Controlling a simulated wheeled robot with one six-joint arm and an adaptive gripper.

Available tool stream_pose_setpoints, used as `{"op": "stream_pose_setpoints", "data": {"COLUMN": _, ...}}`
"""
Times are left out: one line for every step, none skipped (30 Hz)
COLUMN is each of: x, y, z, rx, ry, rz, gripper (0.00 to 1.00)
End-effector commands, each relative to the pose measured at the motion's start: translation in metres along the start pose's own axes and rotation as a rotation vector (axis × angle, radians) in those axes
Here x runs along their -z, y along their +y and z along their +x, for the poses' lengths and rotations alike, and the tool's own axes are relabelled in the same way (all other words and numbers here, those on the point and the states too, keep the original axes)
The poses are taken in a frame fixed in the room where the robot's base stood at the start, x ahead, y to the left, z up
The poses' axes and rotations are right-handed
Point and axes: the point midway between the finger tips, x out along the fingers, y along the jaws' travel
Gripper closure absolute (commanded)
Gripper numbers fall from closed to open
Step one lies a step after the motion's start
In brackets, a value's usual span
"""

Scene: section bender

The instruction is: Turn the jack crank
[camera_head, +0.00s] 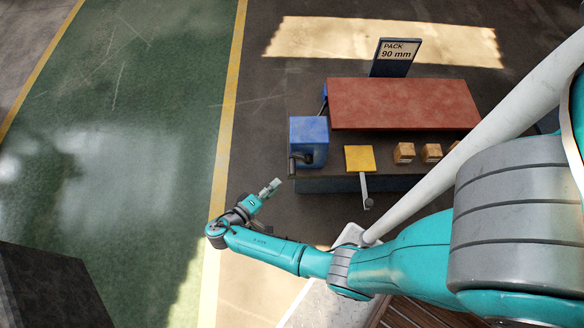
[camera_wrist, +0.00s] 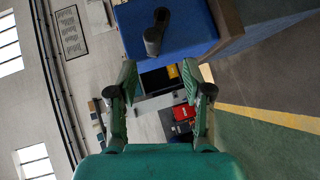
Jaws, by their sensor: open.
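A blue box (camera_head: 308,140) stands at the left end of the dark workbench. A dark crank (camera_head: 293,163) sticks out from its left front side. In the wrist view the blue box (camera_wrist: 185,22) fills the top, and the crank (camera_wrist: 155,34) shows on its face, with its grip pointing toward the camera. My gripper (camera_head: 271,187) is to the left and front of the box, apart from the crank. In the wrist view my gripper (camera_wrist: 160,76) is open and empty, its two green fingers spread below the crank. The crank's grip lies above the gap between the fingertips.
A sign (camera_head: 393,57) reading "PACK 90 mm" stands behind. The green floor (camera_head: 140,130) at left is open.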

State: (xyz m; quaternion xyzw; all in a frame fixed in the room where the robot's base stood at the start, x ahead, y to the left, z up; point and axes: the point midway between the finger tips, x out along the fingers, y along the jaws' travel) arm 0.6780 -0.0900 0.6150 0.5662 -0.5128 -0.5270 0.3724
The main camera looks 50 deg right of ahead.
Motion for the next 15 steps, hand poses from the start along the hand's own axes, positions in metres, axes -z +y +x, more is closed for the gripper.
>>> {"op": "stream_pose_setpoints", "data": {"x": 0.004, "y": 0.003, "z": -0.004, "rx": -0.017, "ry": -0.007, "rz": 0.009, "gripper": 0.5}}
{"op": "stream_pose_setpoints", "data": {"x": 0.005, "y": 0.005, "z": -0.005, "rx": -0.026, "ry": -0.01, "rz": 0.013, "gripper": 0.5}}
{"op": "stream_pose_setpoints", "data": {"x": 0.006, "y": 0.006, "z": -0.005, "rx": -0.034, "ry": -0.013, "rz": 0.017, "gripper": 0.5}}
{"op": "stream_pose_setpoints", "data": {"x": 0.006, "y": 0.007, "z": -0.005, "rx": -0.037, "ry": -0.015, "rz": 0.018, "gripper": 0.5}}
{"op": "stream_pose_setpoints", "data": {"x": 0.006, "y": 0.007, "z": -0.003, "rx": -0.04, "ry": -0.017, "rz": 0.019, "gripper": 0.5}}
{"op": "stream_pose_setpoints", "data": {"x": 0.006, "y": 0.008, "z": 0.0, "rx": -0.041, "ry": -0.018, "rz": 0.02, "gripper": 0.5}}
{"op": "stream_pose_setpoints", "data": {"x": 0.006, "y": 0.008, "z": 0.003, "rx": -0.041, "ry": -0.019, "rz": 0.02, "gripper": 0.5}}
{"op": "stream_pose_setpoints", "data": {"x": 0.006, "y": 0.008, "z": 0.006, "rx": -0.041, "ry": -0.019, "rz": 0.02, "gripper": 0.5}}
{"op": "stream_pose_setpoints", "data": {"x": 0.006, "y": 0.008, "z": 0.012, "rx": -0.04, "ry": -0.02, "rz": 0.02, "gripper": 0.5}}
{"op": "stream_pose_setpoints", "data": {"x": 0.006, "y": 0.009, "z": 0.017, "rx": -0.04, "ry": -0.02, "rz": 0.019, "gripper": 0.5}}
{"op": "stream_pose_setpoints", "data": {"x": 0.005, "y": 0.009, "z": 0.022, "rx": -0.04, "ry": -0.02, "rz": 0.019, "gripper": 0.5}}
{"op": "stream_pose_setpoints", "data": {"x": 0.005, "y": 0.009, "z": 0.03, "rx": -0.04, "ry": -0.02, "rz": 0.019, "gripper": 0.5}}
{"op": "stream_pose_setpoints", "data": {"x": 0.005, "y": 0.009, "z": 0.035, "rx": -0.04, "ry": -0.02, "rz": 0.019, "gripper": 0.5}}
{"op": "stream_pose_setpoints", "data": {"x": 0.005, "y": 0.009, "z": 0.041, "rx": -0.04, "ry": -0.021, "rz": 0.019, "gripper": 0.5}}
{"op": "stream_pose_setpoints", "data": {"x": 0.004, "y": 0.009, "z": 0.048, "rx": -0.039, "ry": -0.021, "rz": 0.018, "gripper": 0.5}}
